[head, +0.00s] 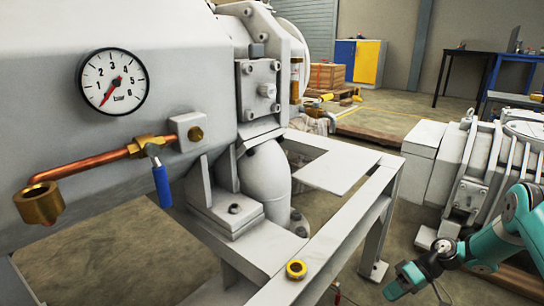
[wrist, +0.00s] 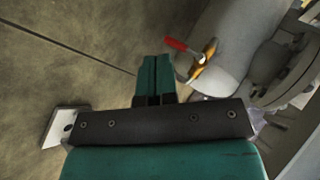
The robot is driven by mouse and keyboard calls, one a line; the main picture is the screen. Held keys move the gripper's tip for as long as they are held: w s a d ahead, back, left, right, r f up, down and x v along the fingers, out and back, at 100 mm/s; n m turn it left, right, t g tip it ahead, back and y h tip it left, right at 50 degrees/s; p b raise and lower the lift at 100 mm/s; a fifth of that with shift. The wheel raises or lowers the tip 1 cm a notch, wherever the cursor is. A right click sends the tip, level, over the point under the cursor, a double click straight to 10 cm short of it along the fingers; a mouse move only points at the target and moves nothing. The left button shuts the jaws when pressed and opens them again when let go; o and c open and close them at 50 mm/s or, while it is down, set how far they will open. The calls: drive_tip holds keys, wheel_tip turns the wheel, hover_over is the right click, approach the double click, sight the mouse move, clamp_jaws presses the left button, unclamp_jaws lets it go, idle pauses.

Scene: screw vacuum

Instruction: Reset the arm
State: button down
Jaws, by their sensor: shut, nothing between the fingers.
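My teal arm (head: 512,235) reaches in from the right edge of the head view. My gripper (head: 392,288) is at the lower right, angled down and to the left, in the gap between the white frame and the grey machine at the right. In the wrist view my gripper (wrist: 155,62) has its teal fingers closed together with nothing between them. The floor lies behind the fingers there. A red-handled brass valve (wrist: 190,55) on a grey pipe shows just right of the fingertips. I cannot tell how far apart they are in depth.
A white frame (head: 335,232) carries the large vacuum machine (head: 140,35) with a pressure gauge (head: 115,82) and a blue-handled valve (head: 162,185). A yellow ring-shaped part (head: 296,270) sits on the frame. A ribbed grey machine (head: 470,170) stands right.

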drive_tip(key=s+a+r+m+t+h, duration=0.1)
drive_tip(key=a+r+h, duration=0.15)
drive_tip(key=r, duration=0.65)
drive_tip(key=s+a+r+m+t+h, duration=0.1)
drive_tip(key=a+r+m+h, duration=0.15)
drive_tip(key=r, duration=0.65)
drive_tip(key=s+d+r+m+t+h, duration=0.25)
drive_tip(key=s+r+h, duration=0.25)
drive_tip(key=s+r, duration=0.8)
drive_tip(key=s+a+r+n+g+y+p, duration=0.1)
drive_tip(key=s+a+r+n+p, duration=0.3)
drive_tip(key=r+p, duration=0.35)
drive_tip(key=s+a+r+n+g+y+p, duration=0.1)
drive_tip(key=s+a+r+n+y+p, duration=0.1)
drive_tip(key=s+a+r+p, duration=0.5)
drive_tip(key=s+a+r+n+g+y+p, duration=0.15)
drive_tip(key=a+r+p, duration=0.3)
drive_tip(key=r, duration=0.65)
wheel_tip(320, 180, up, 35)
drive_tip(key=p, duration=3.6)
drive_tip(key=shift+w+d+f+t, duration=0.15)
drive_tip(key=shift+w+d+t, duration=0.15)
drive_tip(key=shift+t, duration=0.1)
drive_tip(key=shift+n, duration=0.25)
